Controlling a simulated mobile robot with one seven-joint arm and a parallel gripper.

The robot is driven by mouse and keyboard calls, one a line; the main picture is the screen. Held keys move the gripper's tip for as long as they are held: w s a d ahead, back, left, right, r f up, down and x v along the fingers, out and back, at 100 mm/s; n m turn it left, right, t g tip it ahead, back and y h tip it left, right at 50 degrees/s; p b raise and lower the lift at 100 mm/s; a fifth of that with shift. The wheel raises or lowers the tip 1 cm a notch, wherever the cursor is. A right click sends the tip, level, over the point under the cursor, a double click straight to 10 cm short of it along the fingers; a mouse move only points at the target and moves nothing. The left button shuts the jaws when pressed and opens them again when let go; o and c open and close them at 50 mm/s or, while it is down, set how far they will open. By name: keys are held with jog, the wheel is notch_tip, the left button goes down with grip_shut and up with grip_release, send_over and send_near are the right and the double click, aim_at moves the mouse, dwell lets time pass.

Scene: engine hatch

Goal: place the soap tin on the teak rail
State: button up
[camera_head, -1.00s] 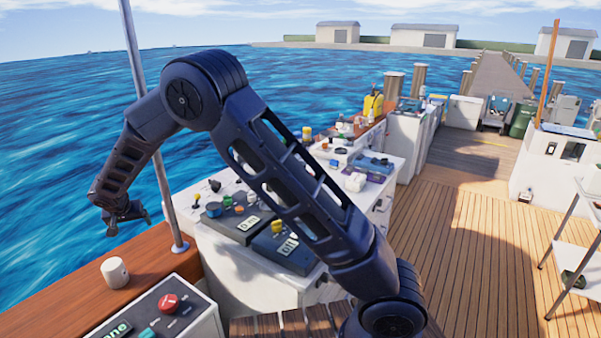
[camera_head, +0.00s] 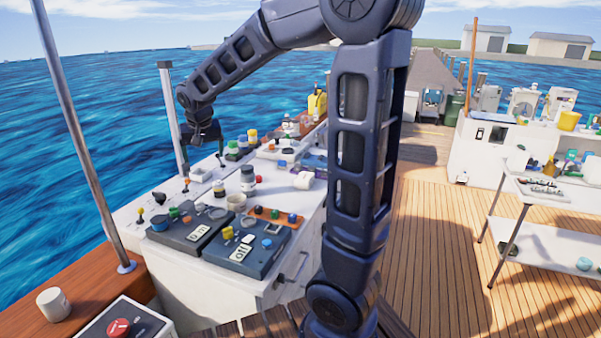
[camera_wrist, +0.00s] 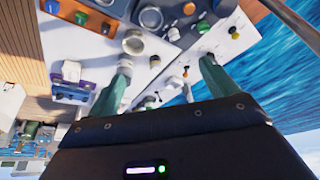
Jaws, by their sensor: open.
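My gripper (camera_head: 203,158) hangs fingers down above the white console (camera_head: 285,205), its jaws apart and empty. In the wrist view the two greenish fingers (camera_wrist: 167,78) stand wide apart, with only console top and small parts beyond them. A small pale box-like thing (camera_head: 200,174) lies below the fingers in the head view; I cannot tell whether it is the soap tin, and nothing else is clearly that tin. The brown teak rail (camera_head: 100,288) runs along the boat's edge at lower left. A white cylinder (camera_head: 53,304) stands upright on it.
Two dark switch boxes (camera_head: 245,250), a dark-lidded jar (camera_head: 248,180) and several knobs crowd the console. A metal pole (camera_head: 85,150) rises from the rail. A red-button box (camera_head: 118,328) stands beside it. A white shelf table (camera_head: 545,245) is at right; the deck between is open.

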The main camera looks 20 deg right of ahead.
jog(key=s+d+r, duration=0.3)
jog(key=s+d, duration=0.7)
jog(key=d, duration=0.4)
jog(key=s+d+f, duration=0.1)
jog(key=s+d, duration=0.3)
jog(key=s, duration=0.3)
jog(key=s+d+f, duration=0.1)
jog(key=s+d, duration=0.3)
jog(key=s, duration=0.4)
jog(key=shift+f, duration=0.3)
